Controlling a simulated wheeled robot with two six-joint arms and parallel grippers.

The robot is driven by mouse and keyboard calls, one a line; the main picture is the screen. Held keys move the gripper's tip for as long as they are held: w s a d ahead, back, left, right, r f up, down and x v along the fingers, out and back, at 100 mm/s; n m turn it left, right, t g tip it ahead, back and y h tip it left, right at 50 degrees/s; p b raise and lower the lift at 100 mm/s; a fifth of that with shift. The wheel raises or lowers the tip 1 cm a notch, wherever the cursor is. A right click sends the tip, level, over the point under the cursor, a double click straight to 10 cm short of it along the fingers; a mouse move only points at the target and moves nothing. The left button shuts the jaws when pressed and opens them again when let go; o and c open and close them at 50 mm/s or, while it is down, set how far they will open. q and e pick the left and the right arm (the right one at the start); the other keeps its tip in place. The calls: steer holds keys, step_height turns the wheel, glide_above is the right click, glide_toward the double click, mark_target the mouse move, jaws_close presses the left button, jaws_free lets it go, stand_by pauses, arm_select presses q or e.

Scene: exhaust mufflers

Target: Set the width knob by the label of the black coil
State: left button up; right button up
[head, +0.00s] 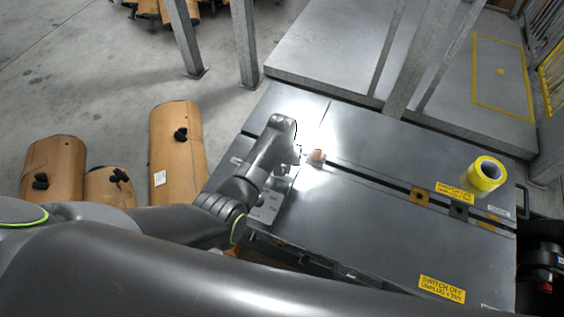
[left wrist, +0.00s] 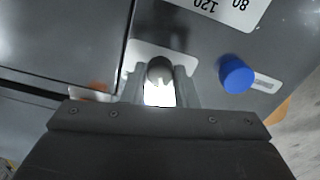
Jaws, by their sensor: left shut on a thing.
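My left arm reaches from the left onto the dark grey machine top (head: 370,160) in the head view, and its gripper (head: 284,168) is over the top's left part. In the left wrist view the left gripper (left wrist: 160,88) is shut on a dark round knob (left wrist: 160,68), one finger on each side. A white scale label (left wrist: 225,8) with 80 and 120 shows upside down beyond it. Which setting the knob has cannot be read. A blue knob (left wrist: 236,74) stands apart to the right. I cannot make out the black coil or its label. My right gripper is not in view.
A yellow tape roll (head: 486,174) lies on the machine's right part near yellow warning labels (head: 442,289). A small orange-brown piece (head: 317,156) sits beside my left gripper. Grey posts (head: 246,45) stand behind.

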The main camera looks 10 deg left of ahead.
arm_select(q)
steer(key=m+p, duration=0.1)
steer(key=m, duration=0.2)
steer(key=shift+r+p, duration=0.2)
steer(key=shift+p, duration=0.15)
steer(key=m+p, duration=0.1)
steer(key=m, duration=0.2)
steer(key=shift+m+p, duration=0.3)
steer(key=shift+p, duration=0.05)
steer(key=m+p, duration=0.1)
steer(key=m, duration=0.2)
steer(key=shift+f+m, duration=0.1)
steer(key=shift+m, duration=0.2)
steer(key=shift+m+p, duration=0.5)
steer(key=shift+m, duration=1.4)
steer(key=o, duration=1)
steer(key=shift+f, duration=0.1)
